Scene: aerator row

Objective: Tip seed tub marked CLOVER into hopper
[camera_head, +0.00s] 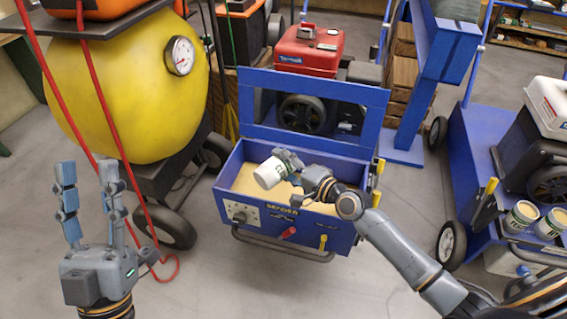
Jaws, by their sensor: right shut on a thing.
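The blue seeder hopper (228,168) stands in the middle with its lid (345,98) raised at the back. Pale tan seed lies in it. My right gripper (289,158) is shut on a white tub (270,173) with a dark label patch. It holds the tub tilted over the left part of the hopper opening. The label is too small to read, and I cannot tell whether seed is leaving the tub. My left gripper (87,166) is open and empty, fingers upward, at the lower left, well apart from the hopper.
Two open white tubs (522,215) (551,223) stand on the blue cart (470,150) at the right. A yellow tank (120,95) with a gauge and red hoses is at the left. A red engine (309,50) stands behind the lid. The floor in front of the hopper is clear.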

